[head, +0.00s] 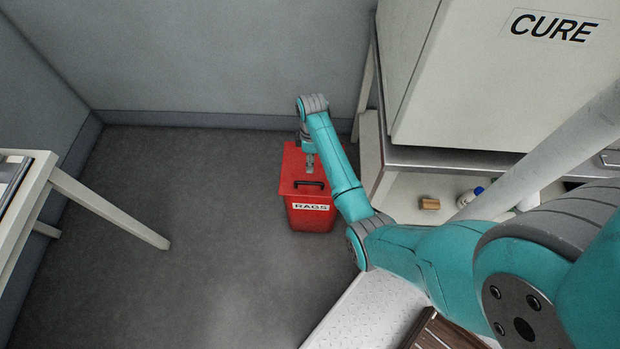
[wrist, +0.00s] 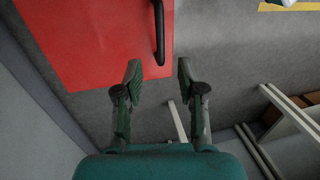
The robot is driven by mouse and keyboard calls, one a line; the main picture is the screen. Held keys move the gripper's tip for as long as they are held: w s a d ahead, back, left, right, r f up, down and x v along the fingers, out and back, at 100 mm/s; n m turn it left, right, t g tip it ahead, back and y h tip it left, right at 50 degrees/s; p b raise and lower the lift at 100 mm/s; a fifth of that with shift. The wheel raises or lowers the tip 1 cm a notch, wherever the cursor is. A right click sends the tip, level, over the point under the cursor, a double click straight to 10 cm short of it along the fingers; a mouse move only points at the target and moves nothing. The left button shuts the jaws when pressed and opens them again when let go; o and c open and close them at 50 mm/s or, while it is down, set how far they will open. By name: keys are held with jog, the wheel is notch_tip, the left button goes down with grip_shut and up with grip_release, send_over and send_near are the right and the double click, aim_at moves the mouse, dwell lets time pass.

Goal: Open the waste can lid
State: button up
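The waste can is a red bin with a "RAGS" label on its front (head: 312,219), standing on the floor. Its flat red lid (head: 291,165) looks closed and fills the upper left of the wrist view (wrist: 85,40). A black bar handle (head: 309,184) lies near the lid's front edge; it also shows at the top of the wrist view (wrist: 159,32). My gripper (wrist: 159,78) is open and empty, its two fingers apart. In the head view my gripper (head: 310,164) is over the lid, just behind the handle. The handle's end is just beyond the fingertips; contact cannot be told.
A bench with a white "CURE" cabinet (head: 500,75) stands right of the can. A small tan block (head: 429,204) and a bottle (head: 468,198) sit on a shelf there. A white-legged table (head: 105,207) is at left. Grey floor (head: 200,230) between is clear.

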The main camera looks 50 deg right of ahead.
send_over(310, 179)
jog(key=s+a, duration=0.2)
jog(key=f, duration=0.9)
jog(key=shift+a, duration=0.2)
grip_shut()
